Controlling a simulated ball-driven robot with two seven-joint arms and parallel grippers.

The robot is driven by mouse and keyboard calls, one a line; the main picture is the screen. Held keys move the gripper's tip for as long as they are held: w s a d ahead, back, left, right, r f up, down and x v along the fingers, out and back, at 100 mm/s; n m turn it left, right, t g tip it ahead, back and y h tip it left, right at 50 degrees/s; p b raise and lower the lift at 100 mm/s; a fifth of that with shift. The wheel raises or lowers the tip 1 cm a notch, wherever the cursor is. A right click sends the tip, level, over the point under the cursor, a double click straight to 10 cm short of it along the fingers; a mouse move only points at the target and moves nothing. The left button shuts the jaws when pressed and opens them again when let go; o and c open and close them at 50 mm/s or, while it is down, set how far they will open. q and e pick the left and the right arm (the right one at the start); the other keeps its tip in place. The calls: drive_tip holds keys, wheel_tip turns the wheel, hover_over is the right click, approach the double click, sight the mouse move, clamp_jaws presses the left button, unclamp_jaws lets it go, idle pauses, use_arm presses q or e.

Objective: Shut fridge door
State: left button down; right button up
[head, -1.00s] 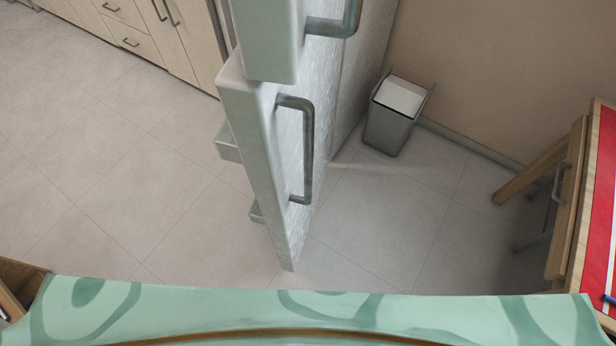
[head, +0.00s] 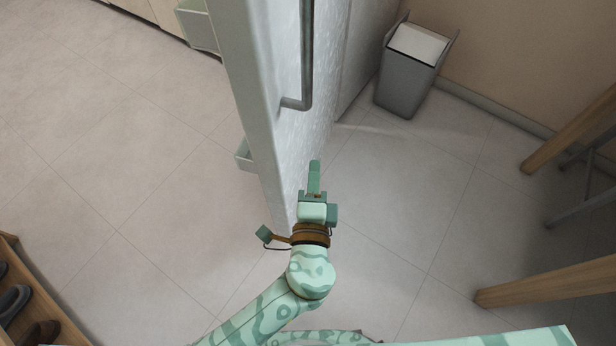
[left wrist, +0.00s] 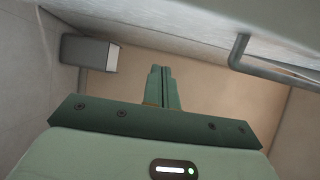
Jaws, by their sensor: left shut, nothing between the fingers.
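The fridge door (head: 308,140) stands open in the middle of the head view, its edge toward me and its outer face to the right. A grey bar handle (head: 306,60) runs along that outer face. The handle also shows at the upper right of the left wrist view (left wrist: 238,52). My left gripper (head: 314,165) is shut and empty, on the outer-face side of the door near its lower end. I cannot tell whether it touches the door. Its closed fingers show in the left wrist view (left wrist: 163,72). My right gripper is not in view.
A grey bin with a white lid (head: 409,75) stands by the wall to the right. Wooden table legs (head: 540,283) are at the right. A shoe rack (head: 28,305) is at the lower left. The tiled floor left of the door is clear.

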use_arm(q)
drive_tip(key=w+a+b, duration=0.1)
drive_tip(key=w+a, duration=0.2)
drive_tip(key=w, duration=0.5)
drive_tip(key=shift+w+b, duration=0.15)
drive_tip(key=shift+b, duration=0.15)
drive_tip(key=shift+a+f, duration=0.1)
drive_tip(key=shift+f, duration=0.05)
